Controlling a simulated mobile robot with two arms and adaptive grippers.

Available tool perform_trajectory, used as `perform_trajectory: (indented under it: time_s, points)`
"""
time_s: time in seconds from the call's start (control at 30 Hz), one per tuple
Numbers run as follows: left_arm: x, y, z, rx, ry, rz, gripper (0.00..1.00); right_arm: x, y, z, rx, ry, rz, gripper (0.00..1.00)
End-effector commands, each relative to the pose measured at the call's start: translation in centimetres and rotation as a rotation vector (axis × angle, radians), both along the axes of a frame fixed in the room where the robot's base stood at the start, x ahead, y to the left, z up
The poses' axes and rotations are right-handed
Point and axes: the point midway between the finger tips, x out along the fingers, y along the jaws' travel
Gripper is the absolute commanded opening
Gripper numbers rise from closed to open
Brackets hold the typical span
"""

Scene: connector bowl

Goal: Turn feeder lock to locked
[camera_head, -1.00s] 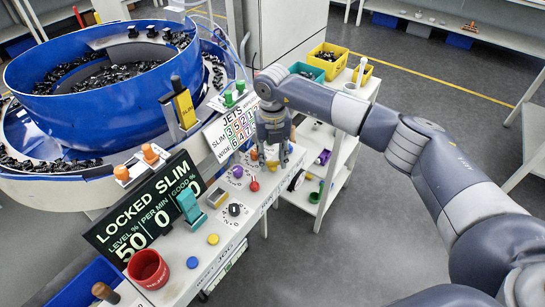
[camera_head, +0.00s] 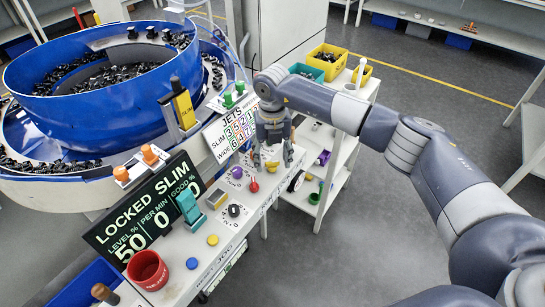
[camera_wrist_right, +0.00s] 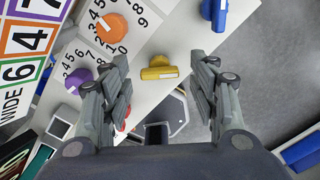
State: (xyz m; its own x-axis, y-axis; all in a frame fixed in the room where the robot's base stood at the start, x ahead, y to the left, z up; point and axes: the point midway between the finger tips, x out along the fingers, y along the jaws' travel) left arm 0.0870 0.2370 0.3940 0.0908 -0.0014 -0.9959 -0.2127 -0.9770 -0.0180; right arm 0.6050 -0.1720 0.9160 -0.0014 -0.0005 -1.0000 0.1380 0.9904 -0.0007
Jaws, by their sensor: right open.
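My right gripper (camera_head: 273,158) is open over the far end of the white control panel (camera_head: 222,222). In the right wrist view its spread fingers (camera_wrist_right: 158,62) stand on either side of a yellow knob (camera_wrist_right: 158,73), apart from it. The knob's pale bar lies roughly across the picture, pointing from one finger toward the other. No readable label marks it as the feeder lock. The black display (camera_head: 125,222) reads "LOCKED SLIM". My left gripper is not in view.
Near the yellow knob are an orange dial (camera_wrist_right: 110,27), a blue knob (camera_wrist_right: 214,12) and a purple knob (camera_wrist_right: 78,77). A red knob (camera_head: 254,187) and a black knob (camera_head: 235,210) are on the panel. A blue feeder bowl (camera_head: 95,110) stands at left.

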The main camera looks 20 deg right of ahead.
Motion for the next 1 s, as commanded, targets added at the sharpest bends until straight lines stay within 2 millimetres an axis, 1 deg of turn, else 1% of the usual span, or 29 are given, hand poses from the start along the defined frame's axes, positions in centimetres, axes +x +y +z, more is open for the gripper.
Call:
perform_trajectory:
  time_s: [0.17,0.4,0.5,0.6,0.77,1.0]
  points:
    - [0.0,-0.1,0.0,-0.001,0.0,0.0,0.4,0.1,0.0,2.5,0.001,-0.005,0.001,0.55]
    - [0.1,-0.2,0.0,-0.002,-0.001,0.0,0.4,0.1,0.0,7.7,0.001,-0.005,0.0,0.55]
    - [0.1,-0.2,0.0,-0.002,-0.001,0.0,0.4,0.1,0.0,9.4,0.0,-0.004,0.0,0.55]
    - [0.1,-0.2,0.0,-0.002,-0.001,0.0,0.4,0.1,0.0,10.8,0.001,-0.003,-0.001,0.55]
    - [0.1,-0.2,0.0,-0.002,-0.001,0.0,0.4,0.0,-0.1,11.8,0.0,-0.002,-0.001,0.55]
    - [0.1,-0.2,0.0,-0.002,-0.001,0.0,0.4,0.0,0.0,11.9,0.0,-0.001,-0.001,0.55]
